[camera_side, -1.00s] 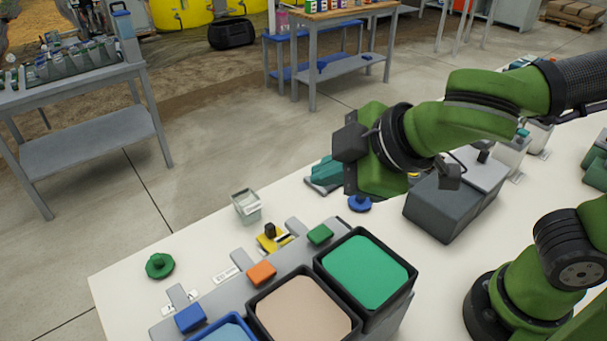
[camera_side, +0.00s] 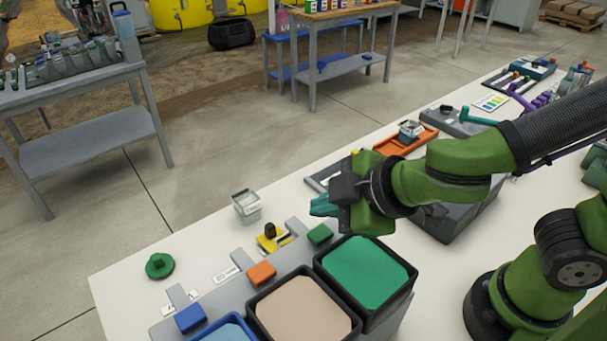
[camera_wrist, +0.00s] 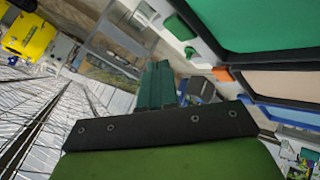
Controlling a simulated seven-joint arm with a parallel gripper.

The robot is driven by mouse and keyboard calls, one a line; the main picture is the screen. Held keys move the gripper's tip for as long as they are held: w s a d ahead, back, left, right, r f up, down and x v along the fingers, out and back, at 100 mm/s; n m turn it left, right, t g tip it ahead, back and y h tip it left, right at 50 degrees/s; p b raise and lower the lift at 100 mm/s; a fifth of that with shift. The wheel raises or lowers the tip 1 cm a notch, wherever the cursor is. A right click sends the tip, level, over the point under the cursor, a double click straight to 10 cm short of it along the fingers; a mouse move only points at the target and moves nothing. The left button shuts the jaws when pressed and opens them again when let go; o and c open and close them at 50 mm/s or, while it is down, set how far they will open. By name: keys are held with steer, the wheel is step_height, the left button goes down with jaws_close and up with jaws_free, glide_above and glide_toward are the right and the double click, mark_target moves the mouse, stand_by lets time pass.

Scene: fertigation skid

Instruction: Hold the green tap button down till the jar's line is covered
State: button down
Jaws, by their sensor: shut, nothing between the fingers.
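The green tap button (camera_side: 319,233) sits on the grey skid in front of the tank of green liquid (camera_side: 402,290). A clear jar (camera_side: 246,208) stands on the white table, up and left of the button; its line and any liquid level are too small to tell. My gripper (camera_side: 318,207) is just above the green button in the side picture, its teal fingers shut and empty, pointing left. I cannot tell the exact height gap, but no contact shows. The shut fingers also show in the wrist view (camera_wrist: 160,85).
An orange button (camera_side: 261,273) and a blue button (camera_side: 190,318) sit along the same skid. A yellow piece with a black knob (camera_side: 270,232) lies near the green tap. A green knobbed disc (camera_side: 160,265) is at left. An orange tray (camera_side: 405,141) lies behind my arm.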

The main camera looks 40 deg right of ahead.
mark_target(325, 237)
steer(key=shift+f, duration=1.1)
steer(key=shift+f, duration=0.15)
stand_by(1.2)
steer(key=shift+f, duration=0.25)
steer(key=shift+f, duration=0.55)
stand_by(4.8)
